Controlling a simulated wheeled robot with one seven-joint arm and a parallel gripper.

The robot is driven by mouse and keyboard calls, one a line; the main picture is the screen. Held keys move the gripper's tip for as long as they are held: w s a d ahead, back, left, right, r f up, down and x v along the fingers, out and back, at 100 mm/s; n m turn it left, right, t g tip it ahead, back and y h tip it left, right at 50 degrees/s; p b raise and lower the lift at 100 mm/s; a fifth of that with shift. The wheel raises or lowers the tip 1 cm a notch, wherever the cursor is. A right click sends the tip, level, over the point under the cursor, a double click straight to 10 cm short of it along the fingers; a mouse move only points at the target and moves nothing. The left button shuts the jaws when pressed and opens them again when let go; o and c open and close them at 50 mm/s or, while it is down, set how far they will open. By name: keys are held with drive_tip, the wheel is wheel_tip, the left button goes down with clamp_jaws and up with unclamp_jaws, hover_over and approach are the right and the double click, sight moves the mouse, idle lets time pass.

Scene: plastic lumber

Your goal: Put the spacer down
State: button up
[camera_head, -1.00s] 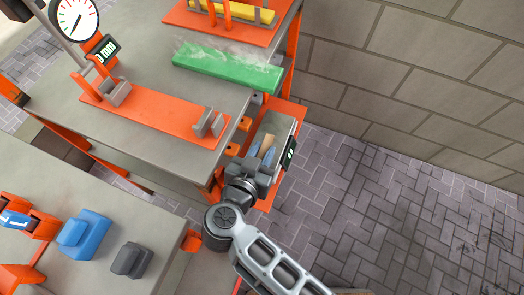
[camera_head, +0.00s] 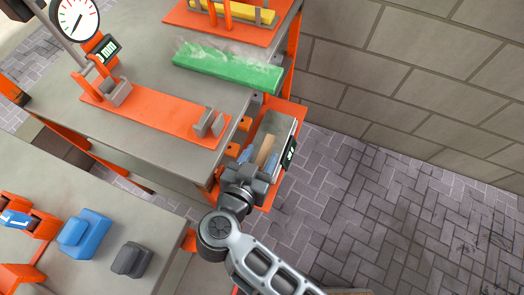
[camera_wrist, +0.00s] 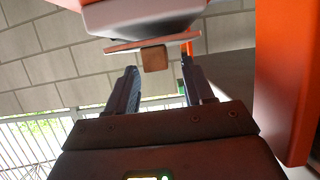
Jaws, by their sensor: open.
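The spacer appears to be the tan block (camera_head: 265,150), lying in a grey open-topped bin (camera_head: 286,125) at the side of the workbench. My gripper (camera_head: 258,159) is at the near end of the bin, its two blue-grey fingers spread apart on either side of the block's near end. In the wrist view the brown end of the block (camera_wrist: 154,58) shows beyond and between the open fingers (camera_wrist: 160,78), with a gap on both sides. The fingers look clear of it. The block's underside and what it rests on are hidden.
A small digital display (camera_head: 290,151) is on the bin's right side. The bench (camera_head: 170,75) carries an orange fixture (camera_head: 155,112), a dial gauge (camera_head: 75,18) and a green bar (camera_head: 228,68). A nearer table holds blue (camera_head: 84,233) and dark grey (camera_head: 131,260) blocks. Paved floor at right is clear.

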drive_tip(key=v, duration=1)
drive_tip(key=shift+d, duration=0.1)
drive_tip(key=s+d+r+m+t+h, duration=0.1)
drive_tip(key=d+r+t, duration=0.3)
drive_tip(key=d, duration=0.5)
drive_tip(key=s+d+r+m+t, duration=0.15)
drive_tip(key=d+r, duration=0.35)
drive_tip(key=d, duration=0.5)
drive_tip(key=s+d+r+n+g+y, duration=0.1)
drive_tip(key=s+d+r+n+y, duration=0.1)
drive_tip(key=s, duration=0.6)
drive_tip(key=s+d+r+n+g+y, duration=0.2)
drive_tip(key=s+d+r+n+y, duration=0.1)
drive_tip(key=s, duration=0.5)
drive_tip(key=shift+s+d+r+n+y, duration=0.35)
drive_tip(key=shift+d+n, duration=0.4)
drive_tip(key=shift+d, duration=0.15)
